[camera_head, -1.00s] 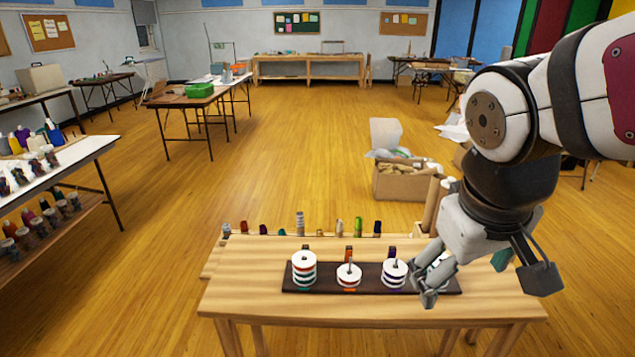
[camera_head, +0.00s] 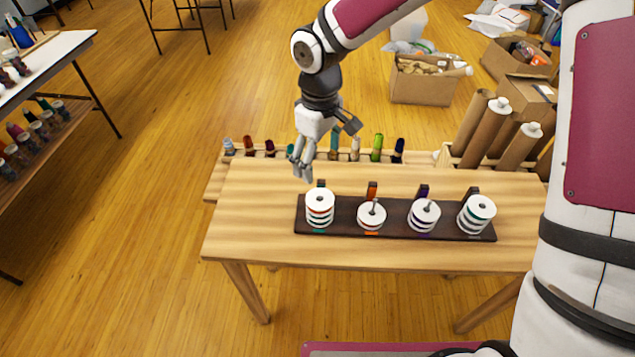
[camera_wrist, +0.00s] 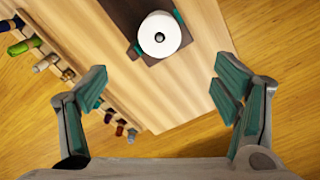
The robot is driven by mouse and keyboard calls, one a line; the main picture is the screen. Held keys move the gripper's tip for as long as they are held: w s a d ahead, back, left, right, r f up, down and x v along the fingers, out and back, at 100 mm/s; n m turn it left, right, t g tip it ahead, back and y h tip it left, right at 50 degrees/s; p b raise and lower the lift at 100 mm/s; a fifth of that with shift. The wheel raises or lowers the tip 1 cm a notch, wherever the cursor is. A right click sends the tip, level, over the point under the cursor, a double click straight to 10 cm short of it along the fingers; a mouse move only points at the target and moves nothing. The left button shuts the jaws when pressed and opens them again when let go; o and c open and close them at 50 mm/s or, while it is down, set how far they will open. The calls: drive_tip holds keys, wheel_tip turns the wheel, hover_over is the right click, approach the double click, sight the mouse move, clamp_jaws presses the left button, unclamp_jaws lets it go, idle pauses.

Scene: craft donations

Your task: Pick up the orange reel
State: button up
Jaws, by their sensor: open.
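A dark rack board (camera_head: 448,231) on the wooden table holds several pegs with white-flanged reels. The left stack (camera_head: 319,209) shows thin orange-red and teal bands between its flanges. The second stack (camera_head: 371,216) shows an orange band low down, with an orange tag behind it. Which band is the orange reel I cannot tell for sure. My gripper (camera_head: 302,172) is open and empty, above and just behind the left end of the board. In the wrist view a white reel top (camera_wrist: 160,35) lies ahead of my open fingers (camera_wrist: 161,82); its colour is hidden from above.
The third stack (camera_head: 424,216) has purple bands, and the right stack (camera_head: 477,214) dark green ones. A row of coloured spools, including a green one (camera_head: 377,147), stands along the table's back. Cardboard tubes (camera_head: 474,129) stand at the back right. The table's front strip is clear.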

sight(319, 196)
wheel_tip(319, 196, down, 14)
drive_tip(key=shift+w, duration=0.1)
drive_tip(key=c, duration=1)
